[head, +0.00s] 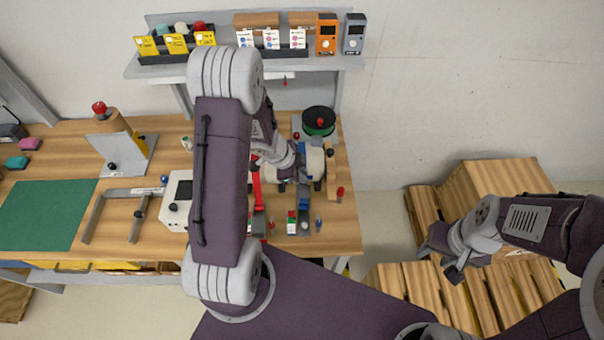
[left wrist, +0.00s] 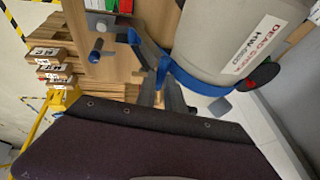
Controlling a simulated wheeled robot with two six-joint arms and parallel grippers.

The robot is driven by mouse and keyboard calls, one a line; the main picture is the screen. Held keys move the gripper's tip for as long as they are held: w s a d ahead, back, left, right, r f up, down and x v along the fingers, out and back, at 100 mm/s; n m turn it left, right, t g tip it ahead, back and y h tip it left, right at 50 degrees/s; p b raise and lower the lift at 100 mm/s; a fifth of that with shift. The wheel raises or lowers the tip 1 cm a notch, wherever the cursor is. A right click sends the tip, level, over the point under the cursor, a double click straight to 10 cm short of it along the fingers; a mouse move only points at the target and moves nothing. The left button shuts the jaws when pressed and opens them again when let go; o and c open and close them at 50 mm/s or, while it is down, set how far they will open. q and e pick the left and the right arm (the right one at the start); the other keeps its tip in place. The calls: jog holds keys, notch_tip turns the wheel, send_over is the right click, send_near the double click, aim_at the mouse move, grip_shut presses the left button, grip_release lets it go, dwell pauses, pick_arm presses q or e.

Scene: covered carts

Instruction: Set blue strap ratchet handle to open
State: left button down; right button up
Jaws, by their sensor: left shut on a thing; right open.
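The blue strap (left wrist: 185,75) runs around a pale cylinder (left wrist: 225,45) with a "DEAD STOCK" label in the left wrist view. In the head view the blue strap (head: 304,192) shows on the workbench in front of the cylinder (head: 315,161). My left gripper (head: 287,178) is down at the strap, shut on what looks like its ratchet handle. In the left wrist view a blue end (left wrist: 134,37) shows beside the dark fingers (left wrist: 160,82); the handle's angle is mostly hidden. My right gripper (head: 447,262) is open and empty, right of the bench.
A red strap (head: 257,190) lies left of the blue one. A white box (head: 177,202), a green mat (head: 45,215) and a black-and-green spool (head: 319,121) are on the bench. A shelf (head: 140,70) stands behind. Wooden pallets (head: 425,290) fill the lower right.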

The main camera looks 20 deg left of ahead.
pick_arm(q)
jog(key=shift+r, duration=0.1)
dwell(0.7)
jog(key=shift+s+d+r, duration=0.1)
jog(key=shift+s+d, duration=0.25)
jog(key=shift+s, duration=0.25)
jog(key=c, duration=1.4)
grip_release()
jog(key=shift+c, duration=0.2)
jog(key=p+v, duration=0.5)
jog(key=v, duration=0.4)
